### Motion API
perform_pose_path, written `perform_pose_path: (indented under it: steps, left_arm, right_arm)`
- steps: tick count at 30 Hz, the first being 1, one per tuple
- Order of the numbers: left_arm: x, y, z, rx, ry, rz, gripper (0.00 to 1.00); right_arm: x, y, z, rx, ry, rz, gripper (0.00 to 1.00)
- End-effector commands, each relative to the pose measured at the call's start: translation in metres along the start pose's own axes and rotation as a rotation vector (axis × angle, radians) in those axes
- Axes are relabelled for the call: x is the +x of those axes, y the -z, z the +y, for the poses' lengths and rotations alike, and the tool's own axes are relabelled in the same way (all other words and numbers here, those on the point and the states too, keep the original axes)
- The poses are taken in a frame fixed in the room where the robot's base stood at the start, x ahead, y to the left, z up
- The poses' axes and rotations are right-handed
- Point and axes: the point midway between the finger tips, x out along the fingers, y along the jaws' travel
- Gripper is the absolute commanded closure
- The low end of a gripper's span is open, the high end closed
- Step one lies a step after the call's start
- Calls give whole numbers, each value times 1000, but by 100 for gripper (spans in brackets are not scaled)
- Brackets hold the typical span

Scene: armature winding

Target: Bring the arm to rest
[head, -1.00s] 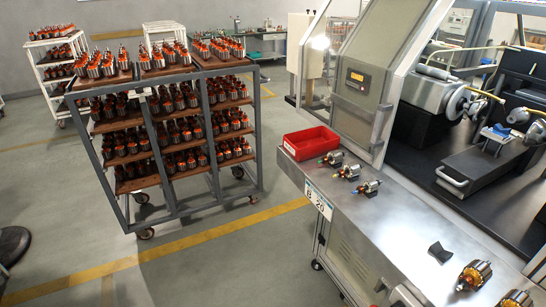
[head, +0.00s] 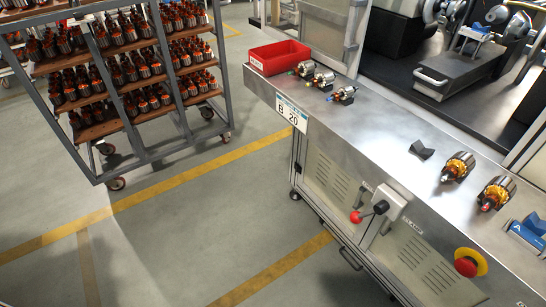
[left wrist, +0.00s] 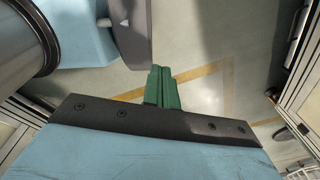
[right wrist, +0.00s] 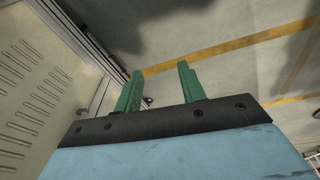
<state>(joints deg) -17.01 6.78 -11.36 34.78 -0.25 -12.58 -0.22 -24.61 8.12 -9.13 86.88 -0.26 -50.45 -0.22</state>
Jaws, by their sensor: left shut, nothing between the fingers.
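My left gripper (left wrist: 162,88) shows in the left wrist view with its two green fingers together and nothing between them. Floor with a yellow line lies beyond it. My right gripper (right wrist: 157,72) shows in the right wrist view with its green fingers apart and nothing between them. It is beside the pale vented front of a cabinet, over the floor. Neither gripper shows in the head view.
The metal bench (head: 385,135) carries a red bin (head: 279,57), several armatures (head: 458,166) and a dark V-shaped rest (head: 422,149). A red emergency button (head: 466,266) is on its front. A rack (head: 134,150) of armatures stands at the left. Floor between them is clear.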

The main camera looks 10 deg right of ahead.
Motion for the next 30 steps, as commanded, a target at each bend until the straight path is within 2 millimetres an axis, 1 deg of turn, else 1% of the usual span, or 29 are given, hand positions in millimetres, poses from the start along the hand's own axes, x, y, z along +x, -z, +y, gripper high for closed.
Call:
perform_pose_path:
  steps: [1, 3, 5, 6, 8, 9, 12, 15, 18, 19, 22, 30]
  left_arm:
    - [19, -2, -2, 2, 4, -1, 100]
    - [33, -3, -6, 5, 10, -1, 100]
    - [44, -5, -11, 8, 16, -2, 100]
    - [52, -5, -13, 10, 20, -3, 100]
    - [64, -6, -16, 12, 25, -3, 100]
    - [71, -7, -18, 13, 27, -3, 100]
    - [87, -8, -21, 16, 33, -3, 100]
    - [98, -8, -26, 19, 39, -3, 100]
    - [104, -9, -31, 22, 46, -3, 100]
    - [105, -10, -32, 23, 48, -4, 100]
    - [106, -10, -35, 25, 51, -4, 100]
    - [105, -10, -34, 25, 50, -4, 100]
  right_arm:
    - [37, -20, 1, -5, -3, -19, 60]
    - [71, -44, 2, -12, -7, -34, 60]
    - [98, -67, 4, -17, -10, -47, 60]
    - [116, -82, 5, -21, -12, -55, 60]
    - [139, -105, 7, -26, -15, -68, 60]
    - [153, -121, 9, -29, -17, -76, 60]
    - [181, -157, 13, -36, -22, -94, 60]
    - [199, -185, 17, -41, -26, -106, 60]
    - [207, -204, 19, -45, -28, -115, 60]
    - [209, -207, 19, -46, -29, -116, 60]
    - [210, -213, 20, -47, -29, -118, 60]
    - [209, -214, 20, -47, -29, -118, 60]
